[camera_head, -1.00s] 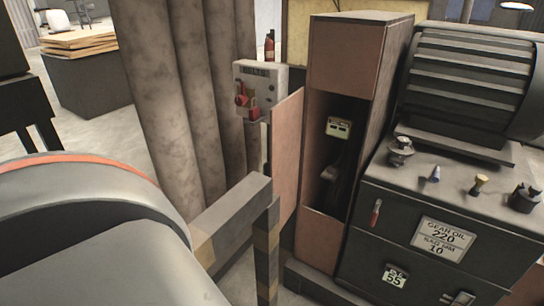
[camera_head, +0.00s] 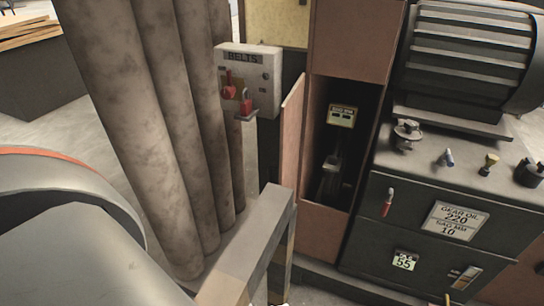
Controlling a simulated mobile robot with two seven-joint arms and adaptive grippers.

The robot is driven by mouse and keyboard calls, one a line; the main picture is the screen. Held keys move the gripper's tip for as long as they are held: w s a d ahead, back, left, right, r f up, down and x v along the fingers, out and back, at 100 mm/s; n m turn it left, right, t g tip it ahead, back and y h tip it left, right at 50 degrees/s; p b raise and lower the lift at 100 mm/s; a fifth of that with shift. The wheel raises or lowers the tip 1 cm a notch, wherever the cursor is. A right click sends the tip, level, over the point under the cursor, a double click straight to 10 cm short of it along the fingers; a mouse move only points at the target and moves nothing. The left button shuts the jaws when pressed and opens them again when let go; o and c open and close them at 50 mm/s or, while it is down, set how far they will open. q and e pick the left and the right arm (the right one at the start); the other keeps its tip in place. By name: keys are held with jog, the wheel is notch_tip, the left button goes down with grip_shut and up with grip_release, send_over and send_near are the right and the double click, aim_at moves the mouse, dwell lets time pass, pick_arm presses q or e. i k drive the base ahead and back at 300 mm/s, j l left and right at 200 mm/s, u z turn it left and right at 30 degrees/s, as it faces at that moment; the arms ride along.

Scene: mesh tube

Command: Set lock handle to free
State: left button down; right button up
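No part in view is labelled as the lock handle. A small red handle (camera_head: 388,202) sits upright on the dark machine's front, left of the gear oil plate (camera_head: 457,222). A grey lever-like part (camera_head: 331,176) stands inside the open tall cabinet (camera_head: 351,45), below a small pale label plate (camera_head: 342,116). A grey box marked BELTS (camera_head: 248,74) carries a red switch (camera_head: 229,85), with a second red handle (camera_head: 246,103) at its lower edge. The setting of each handle cannot be read. Neither gripper is in view.
A large grey rounded part with an orange band, probably my arm, fills the lower left. Thick vertical pipes (camera_head: 140,110) stand beside it. A grey rail (camera_head: 250,240) crosses in front of the cabinet. The cabinet door (camera_head: 291,130) stands open. Knobs and fittings stand on the machine top.

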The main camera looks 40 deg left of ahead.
aim_at(386, 205)
jog(key=j, duration=1.9)
